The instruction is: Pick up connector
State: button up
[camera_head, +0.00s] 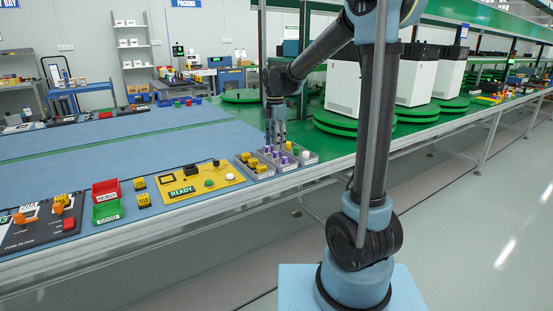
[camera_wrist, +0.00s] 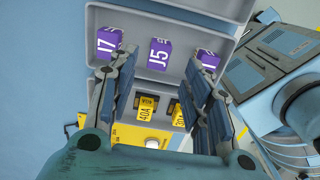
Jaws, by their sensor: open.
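Purple connectors stand in a grey tray (camera_wrist: 185,15) in the wrist view. One is marked J7 (camera_wrist: 108,43), one J5 (camera_wrist: 159,54), and a third (camera_wrist: 207,58) is partly covered by my right finger. My gripper (camera_wrist: 161,72) is open and empty, with its fingers apart on either side of J5's column. I cannot tell how far above J5 the fingertips are. In the head view my gripper (camera_head: 275,143) points down over the trays, with small purple connectors (camera_head: 283,159) below it.
Yellow fuses marked 40A (camera_wrist: 145,108) and 30A (camera_wrist: 178,113) sit in the neighbouring grey tray. A yellow READY panel (camera_head: 213,186), a red bin (camera_head: 106,188) and a green bin (camera_head: 107,211) lie to the left. White machines (camera_head: 416,80) stand right. The blue mat behind is clear.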

aim_at(275, 152)
jog(key=shift+w+f, duration=0.15)
jog(key=shift+f, duration=1.35)
jog(key=shift+w+f, duration=0.1)
jog(key=shift+f, duration=1.35)
jog(key=c, duration=0.9)
